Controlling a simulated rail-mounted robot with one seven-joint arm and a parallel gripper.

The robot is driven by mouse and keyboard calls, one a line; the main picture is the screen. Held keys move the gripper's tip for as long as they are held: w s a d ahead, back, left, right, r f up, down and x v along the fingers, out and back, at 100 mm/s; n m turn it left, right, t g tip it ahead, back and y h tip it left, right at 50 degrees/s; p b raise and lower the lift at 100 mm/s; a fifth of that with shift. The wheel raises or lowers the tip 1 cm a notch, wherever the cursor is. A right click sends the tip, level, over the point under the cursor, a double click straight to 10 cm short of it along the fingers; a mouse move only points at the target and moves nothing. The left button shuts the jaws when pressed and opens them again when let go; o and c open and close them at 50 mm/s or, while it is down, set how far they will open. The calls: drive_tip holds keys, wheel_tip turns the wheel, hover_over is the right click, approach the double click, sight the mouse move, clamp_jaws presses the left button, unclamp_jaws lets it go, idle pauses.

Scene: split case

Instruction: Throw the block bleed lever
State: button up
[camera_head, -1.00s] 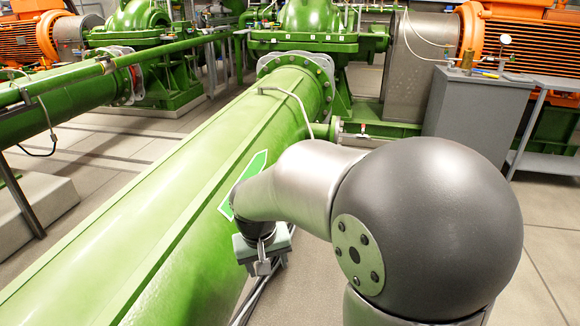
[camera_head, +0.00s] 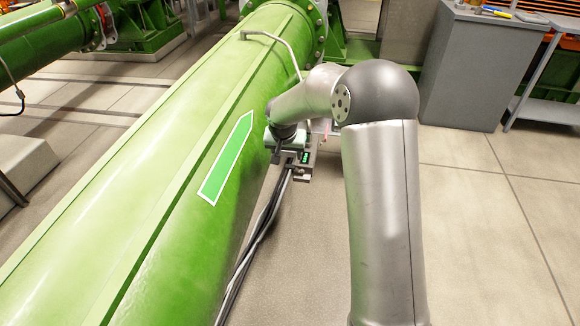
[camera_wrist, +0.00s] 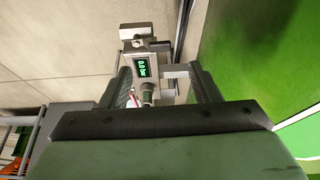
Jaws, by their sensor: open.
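The block (camera_head: 303,160) is a small grey metal body with a lit green display, beside the big green pipe. In the wrist view the block (camera_wrist: 143,66) shows a display that seems to read 0.0 bar. A short dark cylindrical part with a pale end points from it toward my gripper. I cannot tell for sure which part is the bleed lever. My gripper (camera_wrist: 163,85) is open, with one finger on each side of the block's near end and nothing clearly held. In the head view my wrist hides the gripper's fingers and part of the block.
The green pipe (camera_head: 150,190) with an arrow sign (camera_head: 228,160) runs along the left. A grey cabinet (camera_head: 475,70) and a side table (camera_head: 550,100) stand at the back right. The floor at right is clear.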

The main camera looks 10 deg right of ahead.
sight(290, 168)
drive_tip(key=b+x, duration=0.1)
drive_tip(key=x, duration=0.8)
drive_tip(key=shift+r, duration=0.1)
drive_tip(key=c, duration=1)
